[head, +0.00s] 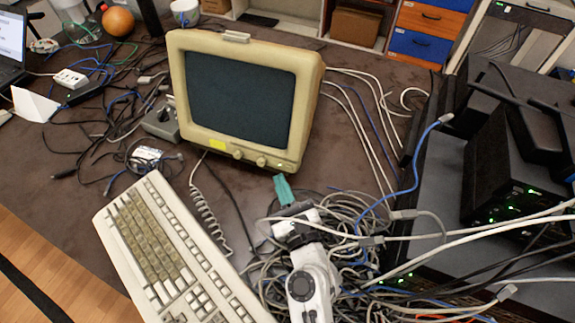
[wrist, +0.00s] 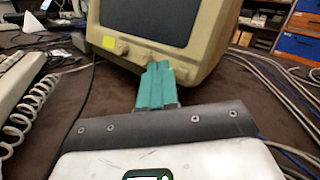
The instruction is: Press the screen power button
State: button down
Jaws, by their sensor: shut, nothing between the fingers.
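The screen is a beige CRT monitor (head: 296,105) with a dark display, standing on the brown table. It fills the top of the wrist view (wrist: 215,40). Its lower front edge has a yellow label (head: 218,143) and two small round controls, a left one (head: 237,154) and a right one (head: 261,161). I cannot tell which is the power button. My gripper (head: 281,178) has teal fingers, shut and empty, just in front of the monitor's lower right corner. In the wrist view the fingertips (wrist: 159,66) point at the lower bezel and partly hide the controls. Contact is not clear.
A beige keyboard (head: 175,250) with a coiled cord lies at front left. Tangled cables surround my arm. Black network boxes (head: 505,180) with green lights stand at right. A grey box (head: 161,122) sits left of the monitor.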

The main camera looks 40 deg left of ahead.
jog(key=shift+s+d+r+p, duration=0.25)
jog(key=shift+s+p, duration=0.1)
jog(key=shift+s, duration=0.3)
jog(key=shift+s+d+r+p, duration=0.2)
jog(key=shift+s+p, duration=0.1)
jog(key=shift+s, duration=0.4)
jog(key=shift+s+d+r+p, duration=0.25)
jog(key=shift+s+p, duration=0.1)
jog(key=shift+s, duration=0.3)
